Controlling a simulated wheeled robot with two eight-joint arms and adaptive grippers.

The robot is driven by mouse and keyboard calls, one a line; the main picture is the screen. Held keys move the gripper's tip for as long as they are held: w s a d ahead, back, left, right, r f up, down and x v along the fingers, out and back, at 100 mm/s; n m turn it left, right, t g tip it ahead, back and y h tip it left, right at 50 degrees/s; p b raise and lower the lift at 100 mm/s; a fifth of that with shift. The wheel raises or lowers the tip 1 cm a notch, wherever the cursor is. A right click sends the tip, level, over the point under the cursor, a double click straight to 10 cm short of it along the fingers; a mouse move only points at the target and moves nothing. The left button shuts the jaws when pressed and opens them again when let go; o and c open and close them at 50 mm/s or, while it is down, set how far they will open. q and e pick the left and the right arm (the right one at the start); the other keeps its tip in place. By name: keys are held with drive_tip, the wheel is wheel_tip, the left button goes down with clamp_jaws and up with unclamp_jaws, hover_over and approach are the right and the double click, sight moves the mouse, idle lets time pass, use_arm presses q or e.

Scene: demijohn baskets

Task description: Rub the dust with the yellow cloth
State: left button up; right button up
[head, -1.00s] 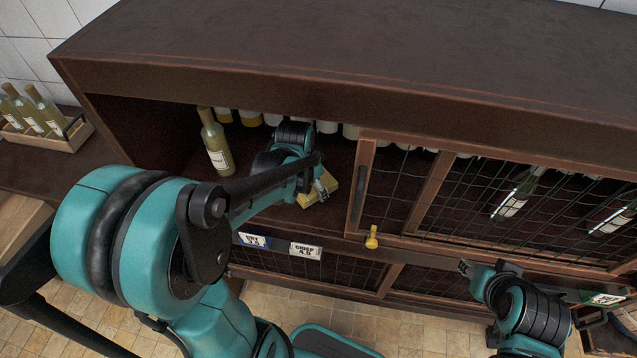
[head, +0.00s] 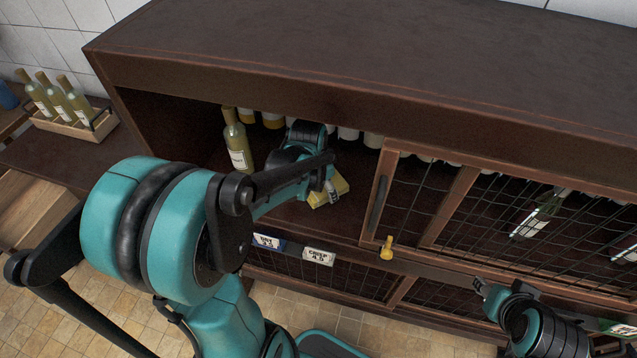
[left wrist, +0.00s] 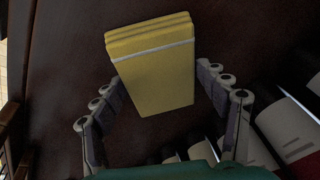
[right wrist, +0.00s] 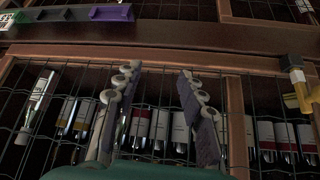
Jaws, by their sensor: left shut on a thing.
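The yellow cloth (head: 342,187) is a folded block with a pale band, inside the open left bay of the dark wooden cabinet. It also shows in the left wrist view (left wrist: 155,75), between my finger pads. My left gripper (head: 327,188) is shut on the cloth and holds it at the shelf floor (head: 290,212); I cannot tell whether the cloth touches it. No dust can be made out on the dark wood. My right gripper (right wrist: 160,95) is open and empty in front of the wire mesh; in the head view it is low at the right (head: 483,290).
A pale bottle (head: 237,145) stands left of my left gripper, with a row of bottles behind. A framed mesh door (head: 455,205) closes the right side. A bottle crate (head: 75,122) stands left.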

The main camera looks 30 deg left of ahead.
sight(342, 189)
use_arm(q)
drive_tip(key=shift+w+d, duration=0.2)
drive_tip(key=shift+d, duration=0.65)
drive_tip(key=shift+w+d, duration=0.2)
drive_tip(key=shift+d, duration=0.7)
drive_tip(key=shift+w+d, duration=0.2)
drive_tip(key=shift+d, duration=0.65)
drive_tip(key=shift+w+d+f, duration=0.1)
drive_tip(key=shift+w+d, duration=0.1)
drive_tip(key=shift+d, duration=0.65)
drive_tip(key=shift+w+d, duration=0.15)
drive_tip(key=shift+d, duration=0.65)
drive_tip(key=shift+a, duration=0.1)
drive_tip(key=shift+a, duration=0.2)
drive_tip(key=shift+s+a, duration=0.25)
drive_tip(key=shift+a, duration=0.75)
drive_tip(key=shift+s+a, duration=0.25)
drive_tip(key=shift+a, duration=0.8)
drive_tip(key=shift+s+a, duration=0.25)
drive_tip(key=shift+a, duration=0.75)
drive_tip(key=shift+s+a, duration=0.2)
drive_tip(key=shift+a, duration=0.55)
drive_tip(key=shift+s+a, duration=0.2)
drive_tip(key=shift+a, duration=0.55)
